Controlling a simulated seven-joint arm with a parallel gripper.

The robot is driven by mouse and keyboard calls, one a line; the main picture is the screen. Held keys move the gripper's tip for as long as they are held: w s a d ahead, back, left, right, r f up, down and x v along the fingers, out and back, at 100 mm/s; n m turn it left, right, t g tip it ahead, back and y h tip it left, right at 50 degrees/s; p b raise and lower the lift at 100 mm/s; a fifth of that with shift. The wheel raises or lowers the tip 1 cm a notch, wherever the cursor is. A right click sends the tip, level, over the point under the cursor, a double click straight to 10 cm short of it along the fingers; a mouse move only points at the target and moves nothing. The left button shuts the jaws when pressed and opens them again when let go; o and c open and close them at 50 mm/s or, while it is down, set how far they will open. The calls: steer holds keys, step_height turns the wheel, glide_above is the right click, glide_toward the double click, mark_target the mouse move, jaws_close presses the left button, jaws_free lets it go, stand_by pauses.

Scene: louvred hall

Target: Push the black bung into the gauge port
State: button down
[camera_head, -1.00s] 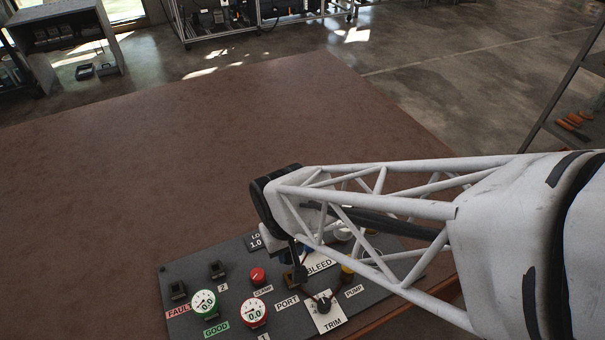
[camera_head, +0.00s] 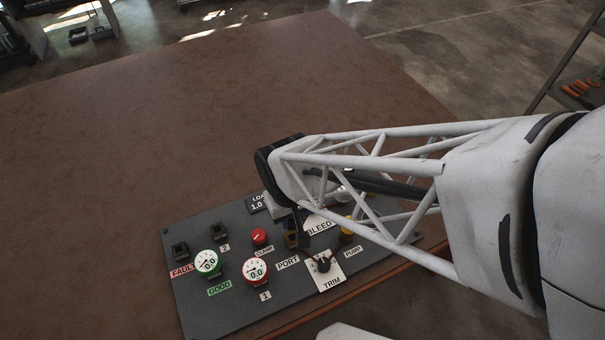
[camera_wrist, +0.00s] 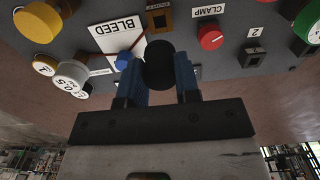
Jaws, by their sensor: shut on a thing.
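My gripper (camera_wrist: 158,76) is shut on the black bung (camera_wrist: 160,62), which sits between its two blue fingers in the wrist view. The gauge port (camera_wrist: 158,19), a small brown square socket by the PORT label, lies just beyond the bung in that view. The bung appears apart from the socket, though the remaining gap is hard to judge. In the head view the port (camera_head: 291,240) shows beside the PORT label (camera_head: 288,262), partly covered by my gripper, whose fingertips and bung are mostly hidden there.
The dark panel (camera_head: 190,300) lies on a brown table (camera_head: 130,150). Near the port are a red CLAMP knob (camera_head: 259,236), a black TRIM knob (camera_head: 323,264), a yellow PUMP knob (camera_head: 347,232) and a BLEED plate (camera_head: 318,225). Two gauges stand left of it. The table behind the panel is clear.

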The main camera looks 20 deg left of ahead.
mark_target(292, 226)
steer(key=shift+f, duration=2.3)
steer(key=shift+f, duration=0.9)
steer(key=c, duration=0.8)
jaws_free()
steer(key=shift+o, duration=0.2)
steer(key=shift+r, duration=0.15)
steer(key=shift+r, duration=2.35)
steer(key=shift+r, duration=3.9)
